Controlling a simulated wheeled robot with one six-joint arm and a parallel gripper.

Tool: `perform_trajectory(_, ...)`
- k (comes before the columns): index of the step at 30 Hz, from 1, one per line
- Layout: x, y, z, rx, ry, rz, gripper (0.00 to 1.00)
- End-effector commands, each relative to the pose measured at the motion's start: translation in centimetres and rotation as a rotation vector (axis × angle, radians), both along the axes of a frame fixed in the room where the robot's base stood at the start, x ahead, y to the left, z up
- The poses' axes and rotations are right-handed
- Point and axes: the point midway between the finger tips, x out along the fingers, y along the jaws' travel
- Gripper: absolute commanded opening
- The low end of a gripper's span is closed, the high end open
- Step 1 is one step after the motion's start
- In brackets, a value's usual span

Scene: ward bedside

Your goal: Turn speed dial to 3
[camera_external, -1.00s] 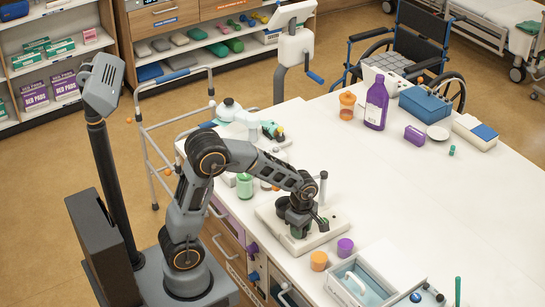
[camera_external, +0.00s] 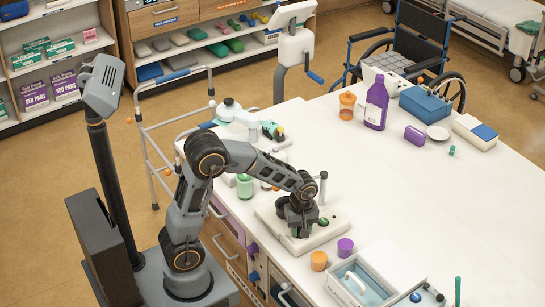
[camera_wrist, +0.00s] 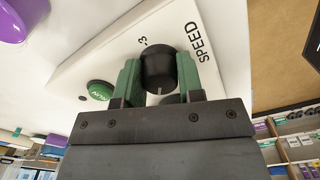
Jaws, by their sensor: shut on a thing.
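The speed dial (camera_wrist: 158,72) is a black round knob on a white panel (camera_wrist: 110,62) marked "SPEED" and "3". In the wrist view my gripper (camera_wrist: 158,80) has its green fingers on either side of the knob and is shut on it. A short pale mark shows on the knob's near side, facing the gripper body. The "3" is printed beyond the knob, up and to the left. In the external view my gripper (camera_external: 300,228) is down on the white device (camera_external: 270,222), and hides the dial there.
A green button (camera_wrist: 100,90) sits on the panel left of the dial; it also shows in the external view (camera_external: 323,221). Orange (camera_external: 319,260) and purple (camera_external: 345,247) cups and a tray (camera_external: 385,277) stand close in front. The table to the right is largely clear.

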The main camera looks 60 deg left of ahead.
Motion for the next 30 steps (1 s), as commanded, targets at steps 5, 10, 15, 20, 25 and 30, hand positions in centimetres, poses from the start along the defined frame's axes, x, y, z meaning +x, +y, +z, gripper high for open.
perform_trajectory(5,0.02,-0.01,0.04,0.000,-0.001,-0.167,0.11)
perform_trajectory(10,0.01,0.01,0.04,-0.001,-0.002,-0.328,0.11)
perform_trajectory(15,0.00,0.01,0.05,-0.001,-0.002,-0.490,0.11)
perform_trajectory(20,0.00,0.02,0.06,-0.001,-0.002,-0.641,0.11)
perform_trajectory(25,-0.01,0.04,0.06,0.000,-0.002,-0.803,0.11)
perform_trajectory(30,-0.01,0.05,0.07,0.000,-0.002,-0.965,0.11)
